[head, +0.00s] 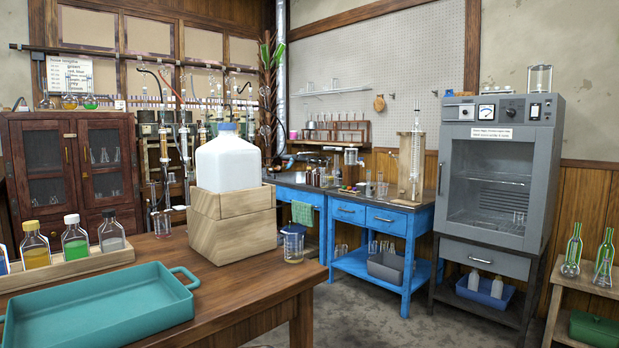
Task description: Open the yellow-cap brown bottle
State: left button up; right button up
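The yellow-cap brown bottle (36,252) stands upright at the left of the head view, in a wooden rack on the near wooden table. It is clear glass with brown liquid in its lower part. Its yellow cap (31,226) sits on its neck. The front wall of the wooden rack (75,267) hides the bottle's base. Neither of my grippers shows in the head view.
A teal tray (100,312) lies in front. A large white jug (228,160) on wooden blocks (232,225) and a beaker (293,245) stand to the right.

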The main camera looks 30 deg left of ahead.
aim_at(308, 174)
jog(key=z, duration=0.15)
jog(key=i+j+z, duration=0.1)
jog(key=i+z, duration=0.2)
jog(key=i, duration=1.1)
jog(key=i+u, duration=0.25)
jog(key=i, duration=0.2)
jog(key=i+u, duration=0.25)
jog(key=i, duration=0.2)
jog(key=i+l+u, duration=0.25)
jog(key=i, duration=0.2)
jog(key=i+l+u, duration=0.1)
jog(key=i+u, duration=0.15)
jog(key=i, duration=0.2)
jog(key=i+j+u, duration=0.15)
jog(key=i+u, duration=0.25)
jog(key=i+j+u, duration=0.1)
jog(key=u, duration=0.3)
jog(key=i+u, duration=0.4)
jog(key=i+l+u, duration=0.2)
jog(key=u, duration=0.2)
jog(key=i+l+u, duration=0.15)
jog(key=i+u, duration=0.25)
jog(key=i, duration=1.8)
jog(key=i+j+u, duration=0.25)
jog(key=i, duration=0.9)
jog(key=i+u, duration=0.3)
jog(key=i, duration=0.8)
jog(key=i+z, duration=0.15)
jog(key=z, duration=2.55)
